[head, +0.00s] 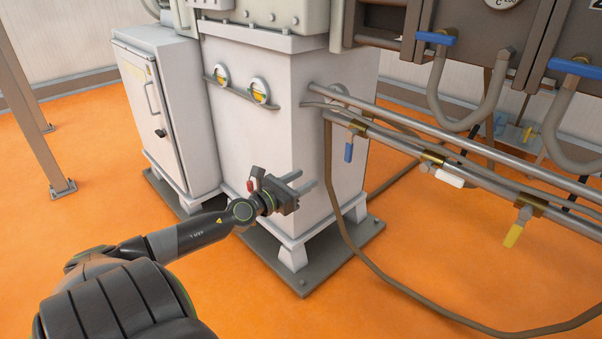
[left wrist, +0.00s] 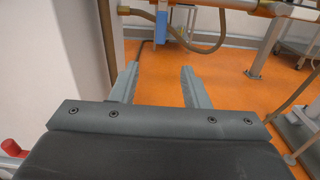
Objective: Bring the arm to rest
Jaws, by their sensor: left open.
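My left gripper (head: 307,181) is in the middle of the head view, at the end of my outstretched left arm. It is open and empty, in front of the white machine cabinet (head: 260,140). In the left wrist view its two fingers (left wrist: 160,85) stand apart with nothing between them. Orange floor shows beyond the fingertips, and a pale cabinet side fills the left of that view. My right gripper is in neither view.
Metal pipes (head: 420,152) run across the right, with a blue-handled valve (head: 348,152), a white one (head: 450,180) and a yellow one (head: 513,235). A hose (head: 375,268) hangs to the floor. A grey control box (head: 150,105) stands left.

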